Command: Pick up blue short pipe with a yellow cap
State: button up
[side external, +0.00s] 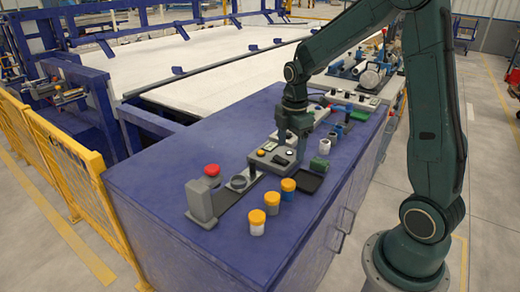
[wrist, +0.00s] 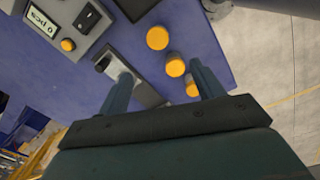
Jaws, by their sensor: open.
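The blue short pipe with a yellow cap (side external: 288,190) stands upright on the blue bench, nearest the black tray in a row of three capped pipes. In the wrist view, the yellow cap closest to the tray (wrist: 157,38) appears to be its cap; its body is hidden there. Two other yellow-capped pipes, a middle one (side external: 272,203) and a front one (side external: 257,222), have paler bodies. My gripper (side external: 294,142) is open and empty, above the control box and behind the row. In the wrist view, its fingers (wrist: 160,74) are spread apart.
A control box (side external: 268,157) with a display, a red button (side external: 212,170) on a grey stand and a black tray (side external: 309,182) sit near the pipes. A green block (side external: 319,163) and an uncapped pipe (side external: 324,146) stand behind. The bench front is clear.

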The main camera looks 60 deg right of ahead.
aim_at(289, 182)
jog(key=shift+n, duration=0.5)
jog(key=shift+w+d+f, duration=0.1)
jog(key=shift+d+f, duration=0.1)
jog(key=shift+f, duration=1.5)
jog(key=shift+w+d+f, duration=0.1)
jog(key=shift+d+f, duration=0.1)
jog(key=shift+f, duration=1.55)
jog(key=shift+d+f, duration=0.2)
jog(key=shift+f, duration=1.5)
jog(key=shift+f, duration=2.6)
jog(key=c, duration=1.1)
jog(key=shift+r, duration=0.15)
